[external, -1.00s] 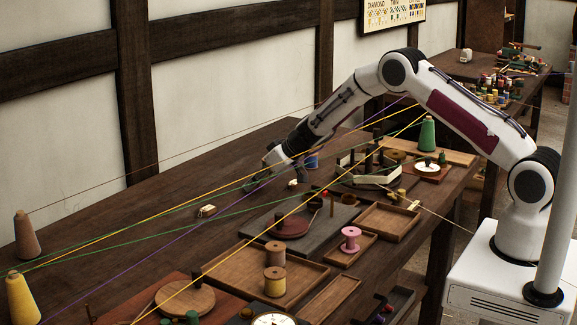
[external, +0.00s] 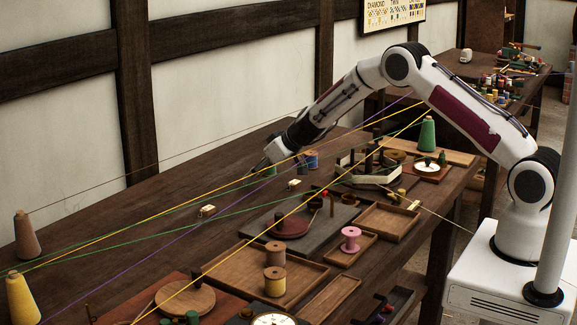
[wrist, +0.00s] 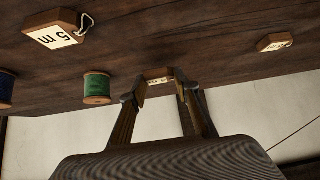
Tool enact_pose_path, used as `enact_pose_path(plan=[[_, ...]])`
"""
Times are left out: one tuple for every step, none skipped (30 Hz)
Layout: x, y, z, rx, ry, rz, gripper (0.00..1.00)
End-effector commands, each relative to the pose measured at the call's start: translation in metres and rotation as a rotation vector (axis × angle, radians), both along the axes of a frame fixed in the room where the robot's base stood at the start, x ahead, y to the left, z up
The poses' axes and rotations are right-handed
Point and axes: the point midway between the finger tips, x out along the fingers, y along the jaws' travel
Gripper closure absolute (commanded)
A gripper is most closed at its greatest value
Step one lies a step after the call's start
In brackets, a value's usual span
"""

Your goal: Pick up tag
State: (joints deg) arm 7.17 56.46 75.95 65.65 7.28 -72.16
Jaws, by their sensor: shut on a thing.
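My gripper (wrist: 160,92) is shut on a small wooden tag (wrist: 158,73) with a pale printed face, seen between the fingertips in the wrist view. In the external view my gripper (external: 260,167) is over the far side of the long table, and the held tag cannot be made out there. A second tag (wrist: 57,31), marked "5 m" with a white loop, lies on the table. A third tag (wrist: 275,42) lies apart from it. These two loose tags also show in the external view, one nearer the middle (external: 295,184) and one farther left (external: 207,210).
A green spool (wrist: 97,88) and a blue spool (external: 312,159) stand near my gripper. Coloured strands (external: 190,206) stretch across the table, close to the arm. Trays (external: 388,222) and pink and wooden spools fill the near side. The table's left part is mostly clear.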

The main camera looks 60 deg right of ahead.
Motion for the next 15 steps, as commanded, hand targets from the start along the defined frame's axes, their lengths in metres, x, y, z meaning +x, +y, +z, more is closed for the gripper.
enact_pose_path(plan=[[0.0,0.0,0.004,-0.001,-0.001,0.001,0.78],[0.0,0.0,0.006,0.0,-0.001,0.001,0.78],[0.0,0.0,0.008,0.001,-0.001,0.001,0.78],[0.0,0.0,0.01,-0.001,-0.001,0.002,0.78],[0.0,0.0,0.012,0.0,-0.001,0.001,0.78],[0.0,0.0,0.015,0.001,-0.002,0.001,0.78],[0.0,0.0,0.018,0.0,-0.002,0.001,0.78],[0.0,0.0,0.02,0.0,-0.002,0.001,0.78],[0.0,0.0,0.022,-0.001,-0.002,0.001,0.78],[0.0,0.0,0.024,-0.001,-0.002,0.001,0.78],[0.0,0.0,0.026,-0.002,-0.001,0.001,0.78],[0.0,0.0,0.029,-0.001,-0.002,0.0,0.78],[0.001,0.0,0.032,0.0,-0.002,0.0,0.78],[0.001,0.0,0.035,-0.001,-0.003,0.001,0.78],[0.001,0.0,0.039,-0.001,-0.003,0.002,0.78]])
